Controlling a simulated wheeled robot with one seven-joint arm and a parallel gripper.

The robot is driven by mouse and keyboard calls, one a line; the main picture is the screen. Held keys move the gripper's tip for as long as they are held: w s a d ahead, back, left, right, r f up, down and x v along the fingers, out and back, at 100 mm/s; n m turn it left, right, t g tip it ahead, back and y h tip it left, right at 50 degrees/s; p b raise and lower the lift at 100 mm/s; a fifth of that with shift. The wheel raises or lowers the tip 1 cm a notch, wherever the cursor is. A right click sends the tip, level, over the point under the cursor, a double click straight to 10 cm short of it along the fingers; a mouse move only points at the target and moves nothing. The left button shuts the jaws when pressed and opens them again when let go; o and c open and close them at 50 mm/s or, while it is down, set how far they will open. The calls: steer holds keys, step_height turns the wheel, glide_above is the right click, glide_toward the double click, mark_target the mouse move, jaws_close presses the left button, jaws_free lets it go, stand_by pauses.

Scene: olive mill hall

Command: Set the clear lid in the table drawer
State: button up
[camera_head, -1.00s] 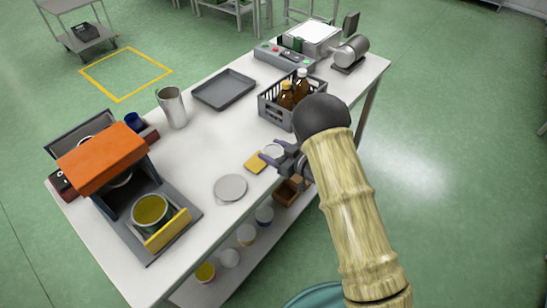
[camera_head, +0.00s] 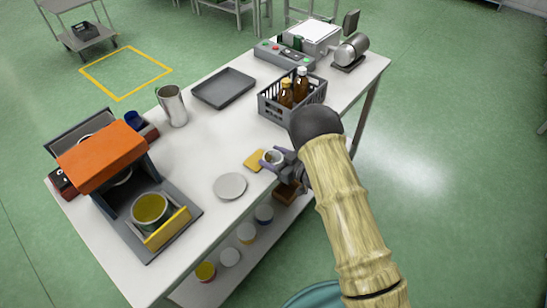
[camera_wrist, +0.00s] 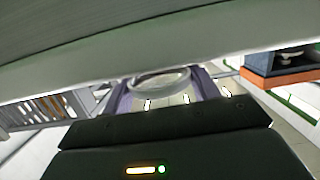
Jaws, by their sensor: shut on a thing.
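My gripper (camera_head: 275,160) is at the table's near long edge, shut on a small round clear lid (camera_head: 273,157) with a pale rim. In the wrist view the lid (camera_wrist: 160,82) sits between the two purple fingers, seen nearly edge-on. The brown table drawer (camera_head: 286,192) shows just below the tabletop edge, under my gripper. My gripper and arm partly cover it, and I cannot tell how far it is open.
A yellow sponge-like block (camera_head: 254,160) and a grey-white disc (camera_head: 230,186) lie beside my gripper on the table (camera_head: 205,150). A grey crate (camera_head: 268,108) with brown bottles stands behind. An orange-topped machine (camera_head: 102,158) is at left. Several tubs sit on the lower shelf.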

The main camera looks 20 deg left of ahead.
steer(key=shift+s+d+f, duration=0.1)
steer(key=shift+f, duration=0.25)
steer(key=o, duration=0.9)
steer(key=shift+f, duration=0.1)
steer(key=shift+o, duration=0.2)
steer(key=shift+f, duration=0.1)
steer(key=shift+s, duration=0.1)
steer(key=shift+s+d+r+p, duration=0.1)
steer(key=shift+r+p, duration=0.45)
steer(key=shift+r, duration=0.15)
steer(key=b+v, duration=0.2)
steer(key=v, duration=0.9)
steer(key=shift+d+r+b, duration=0.35)
steer(key=shift+b, duration=0.05)
